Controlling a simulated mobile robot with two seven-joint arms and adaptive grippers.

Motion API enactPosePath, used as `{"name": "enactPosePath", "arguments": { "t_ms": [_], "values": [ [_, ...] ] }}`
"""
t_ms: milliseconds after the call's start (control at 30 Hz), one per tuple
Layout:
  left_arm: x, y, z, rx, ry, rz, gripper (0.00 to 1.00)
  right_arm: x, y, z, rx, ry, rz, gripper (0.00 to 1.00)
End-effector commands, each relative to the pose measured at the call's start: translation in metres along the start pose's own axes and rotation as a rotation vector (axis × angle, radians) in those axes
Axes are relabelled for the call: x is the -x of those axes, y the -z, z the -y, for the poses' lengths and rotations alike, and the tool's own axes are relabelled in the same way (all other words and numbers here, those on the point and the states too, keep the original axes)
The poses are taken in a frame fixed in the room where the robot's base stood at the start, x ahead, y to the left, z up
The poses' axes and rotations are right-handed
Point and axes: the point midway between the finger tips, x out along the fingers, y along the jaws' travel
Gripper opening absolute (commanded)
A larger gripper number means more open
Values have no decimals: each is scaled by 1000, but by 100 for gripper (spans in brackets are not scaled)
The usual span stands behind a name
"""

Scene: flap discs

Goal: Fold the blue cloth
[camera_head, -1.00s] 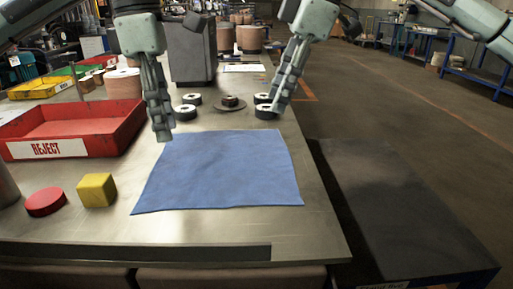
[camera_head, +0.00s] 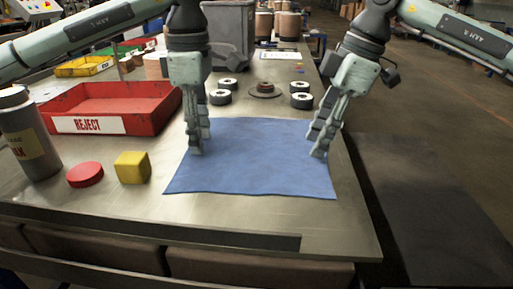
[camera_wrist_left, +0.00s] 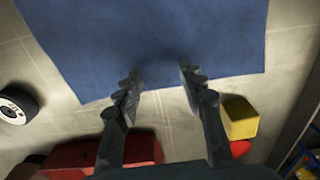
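The blue cloth (camera_head: 250,170) lies flat and spread out on the metal table, slightly wavy along its front edge. It fills the upper part of the left wrist view (camera_wrist_left: 150,35). My left gripper (camera_head: 197,152) points down at the cloth's left side; in the left wrist view its open fingers (camera_wrist_left: 161,77) reach over the cloth's edge with a gap between them. My right gripper (camera_head: 316,147) is at the cloth's right side, its fingers apart. I cannot tell whether either gripper's tips touch the cloth.
A red REJECT bin (camera_head: 110,105), a yellow cube (camera_head: 132,168), a red disc (camera_head: 85,174) and a grey bottle (camera_head: 35,145) stand left of the cloth. Several dark and white discs (camera_head: 265,89) lie behind it. Bare table is in front; its right edge is close by.

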Motion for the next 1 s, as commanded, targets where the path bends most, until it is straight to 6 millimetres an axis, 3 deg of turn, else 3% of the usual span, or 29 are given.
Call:
{"name": "enactPosePath", "arguments": {
  "t_ms": [267,900,1000],
  "values": [
    [-6,0,0,0,0,0,40,-6,-2,0,0,0,0,40],
    [-6,0,0,0,2,-1,1,-6,-2,0,-1,2,2,1],
    [-6,0,0,0,2,-1,0,-6,-2,0,-1,2,2,0]
  ]
}}
